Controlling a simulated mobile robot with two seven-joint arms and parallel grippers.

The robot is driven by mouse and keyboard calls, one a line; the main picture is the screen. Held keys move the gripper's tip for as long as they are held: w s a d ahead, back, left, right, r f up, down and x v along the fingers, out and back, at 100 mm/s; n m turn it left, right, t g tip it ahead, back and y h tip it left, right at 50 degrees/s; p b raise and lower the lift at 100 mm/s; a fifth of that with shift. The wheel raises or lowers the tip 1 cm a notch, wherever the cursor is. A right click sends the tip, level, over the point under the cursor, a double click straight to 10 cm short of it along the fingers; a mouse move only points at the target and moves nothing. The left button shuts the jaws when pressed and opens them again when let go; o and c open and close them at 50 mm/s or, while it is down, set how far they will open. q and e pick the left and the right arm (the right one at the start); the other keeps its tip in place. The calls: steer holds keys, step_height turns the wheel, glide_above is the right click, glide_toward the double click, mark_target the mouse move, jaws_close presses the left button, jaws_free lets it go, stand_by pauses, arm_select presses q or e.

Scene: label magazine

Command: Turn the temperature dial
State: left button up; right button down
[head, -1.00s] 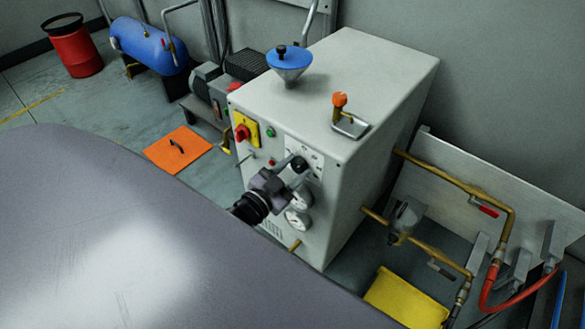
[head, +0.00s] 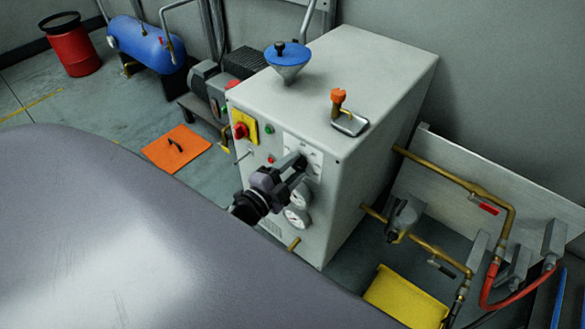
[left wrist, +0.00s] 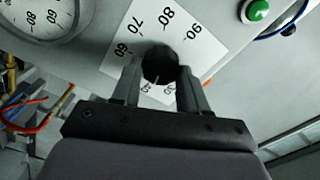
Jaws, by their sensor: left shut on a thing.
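The temperature dial is a black round knob on a white scale plate on the front of the pale grey machine (head: 384,80). In the left wrist view the knob (left wrist: 160,64) sits between my two fingers, and the plate (left wrist: 205,42) shows numbers such as 60, 70, 80 and 90. A pale pointer mark shows low on the knob. My left gripper (head: 299,167) reaches the machine's front and is shut on the knob. In the head view it hides most of the knob and part of the plate (head: 314,157). My right gripper is not in view.
Round gauges (head: 297,217) sit just below the dial. A red switch on a yellow plate (head: 252,132) and a green button (head: 269,129) are to its left. Brass pipes (head: 445,178) run at right. A large grey surface (head: 150,250) fills the foreground.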

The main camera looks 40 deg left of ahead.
arm_select(q)
steer(key=shift+m, duration=0.3)
steer(key=o, duration=1.1)
steer(key=shift+c, duration=0.2)
steer(key=s, duration=0.7)
steer(key=shift+a+p, duration=0.25)
steer(key=shift+p, duration=0.05)
steer(key=shift+s, duration=0.1)
steer(key=s+d+f+n+g+h, duration=0.1)
steer(key=s+d+f+n+g, duration=0.25)
steer(key=s+d+n, duration=0.2)
steer(key=s+d+f+n+g+h, duration=0.1)
steer(key=s+d+f+n+g, duration=0.1)
steer(key=s+d+n+g, duration=0.4)
step_height(320, 180, up, 12)
steer(key=a+t+y+p, duration=0.1)
steer(key=t+p, duration=0.1)
steer(key=p, duration=1.3)
steer(key=shift+w+a, duration=0.4)
